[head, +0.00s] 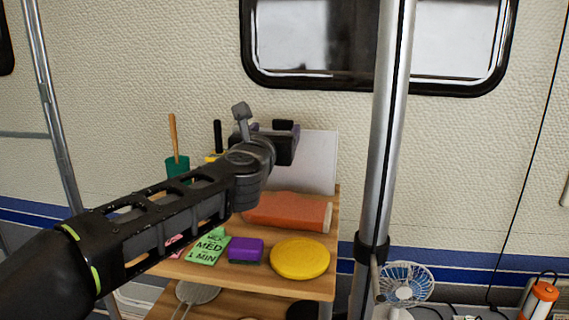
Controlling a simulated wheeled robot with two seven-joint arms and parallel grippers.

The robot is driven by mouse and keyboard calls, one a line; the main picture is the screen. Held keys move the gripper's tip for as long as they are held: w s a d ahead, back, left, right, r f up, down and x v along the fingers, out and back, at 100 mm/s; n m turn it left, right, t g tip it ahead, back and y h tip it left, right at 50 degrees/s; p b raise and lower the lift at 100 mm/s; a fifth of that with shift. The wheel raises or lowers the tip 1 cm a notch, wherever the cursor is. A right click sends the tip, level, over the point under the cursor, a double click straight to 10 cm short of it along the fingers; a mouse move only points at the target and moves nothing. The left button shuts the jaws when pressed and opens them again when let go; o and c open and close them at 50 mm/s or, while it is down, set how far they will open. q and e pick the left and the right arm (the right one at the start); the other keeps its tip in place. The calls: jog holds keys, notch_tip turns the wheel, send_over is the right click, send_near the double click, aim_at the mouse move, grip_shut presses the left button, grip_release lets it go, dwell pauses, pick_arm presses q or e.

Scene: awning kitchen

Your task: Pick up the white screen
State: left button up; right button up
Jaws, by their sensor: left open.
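The white screen (318,163) is a flat pale panel standing upright at the back of the wooden shelf unit, near the caravan wall. My left arm comes in from the left, and its open gripper (284,138) is in front of the screen's upper left part. The gripper and wrist hide that part of the screen. I cannot tell whether the fingers touch the screen. My right gripper is not in view.
An orange roll (288,211) lies in front of the screen. A yellow disc (300,258), a purple block (246,250) and a green card (208,247) lie on the shelf top (260,275). A green cup (178,168) stands left. A metal pole (384,150) rises right of the shelf.

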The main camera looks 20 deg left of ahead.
aim_at(283, 122)
pick_arm(q)
jog(key=shift+p+x, duration=0.3)
jog(key=shift+x, duration=1.2)
jog(key=shift+w+a+p, duration=0.1)
jog(key=shift+w+p, duration=0.25)
jog(key=shift+w, duration=0.05)
jog(key=p+x, duration=0.1)
jog(key=x, duration=0.2)
jog(key=shift+w+r+p, duration=0.15)
jog(key=shift+w+p, duration=0.2)
jog(key=shift+p, duration=0.05)
jog(key=shift+w, duration=0.35)
jog(key=shift+c, duration=0.4)
grip_shut()
